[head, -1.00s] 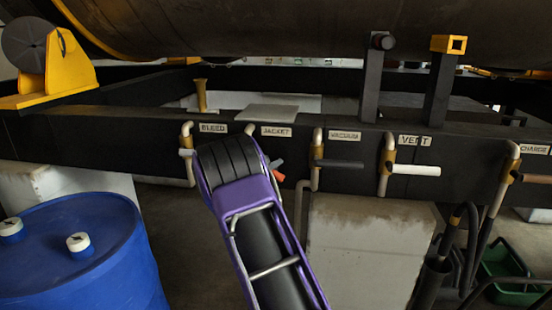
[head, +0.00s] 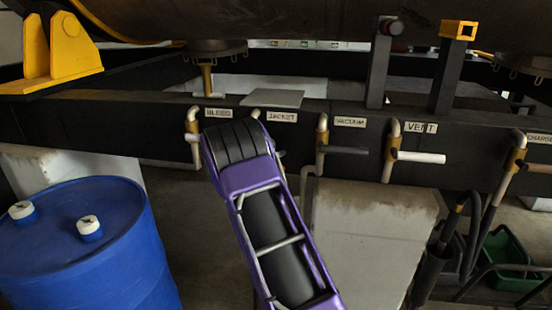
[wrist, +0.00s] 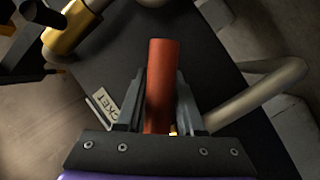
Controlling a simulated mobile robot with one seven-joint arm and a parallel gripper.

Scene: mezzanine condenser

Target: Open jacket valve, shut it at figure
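The jacket valve's red handle (wrist: 163,85) stands between the two fingers of my gripper (wrist: 160,105) in the wrist view. The fingers lie close along both sides of it and appear shut on it. The JACKET label (wrist: 106,105) is partly visible to the left of the fingers. In the head view, my purple and black wrist covers most of the valve. The JACKET label (head: 282,117) and the top of its pale pipe (head: 256,113) show just above it. How far the handle is turned cannot be told. No gauge figure is readable.
The vacuum valve's dark handle (head: 347,150) and the vent valve's white handle (head: 420,157) are to the right. The bleed valve (head: 193,125) is close on the left. A blue drum (head: 75,245) stands lower left, a concrete block (head: 370,230) below the beam, a green crate (head: 510,260) lower right.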

